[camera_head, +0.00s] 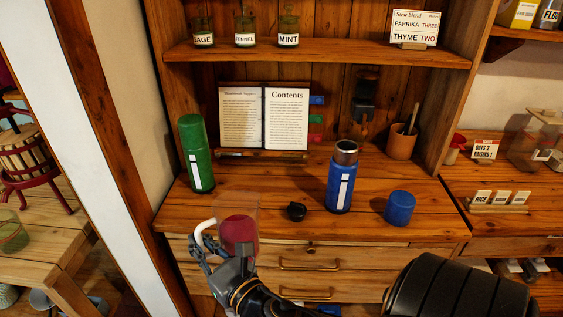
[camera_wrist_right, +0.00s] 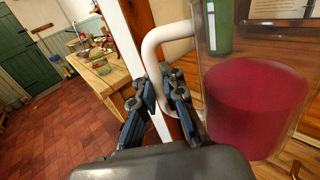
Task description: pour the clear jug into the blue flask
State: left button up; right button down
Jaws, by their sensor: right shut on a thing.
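The clear jug (camera_head: 239,228) holds dark red liquid and has a white handle (camera_head: 200,232). My right gripper (camera_head: 207,253) is shut on that handle, and the jug is upright in front of the counter's front edge. In the right wrist view the gripper (camera_wrist_right: 166,98) grips the lower handle, and the jug (camera_wrist_right: 255,105) fills the right side. The blue flask (camera_head: 341,185) stands upright on the counter, right of and beyond the jug, with its steel mouth uncovered. A blue cap (camera_head: 400,208) and a small black stopper (camera_head: 297,211) sit near it. My left gripper is not in view.
A green flask (camera_head: 196,155) stands at the counter's left. An open book (camera_head: 264,118) leans at the back, beside a terracotta pot (camera_head: 400,142). A shelf with labelled jars (camera_head: 245,32) hangs above. Bare counter (camera_head: 270,185) lies between the two flasks.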

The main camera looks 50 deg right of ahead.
aim_at(344, 164)
jog(key=z, duration=1.85)
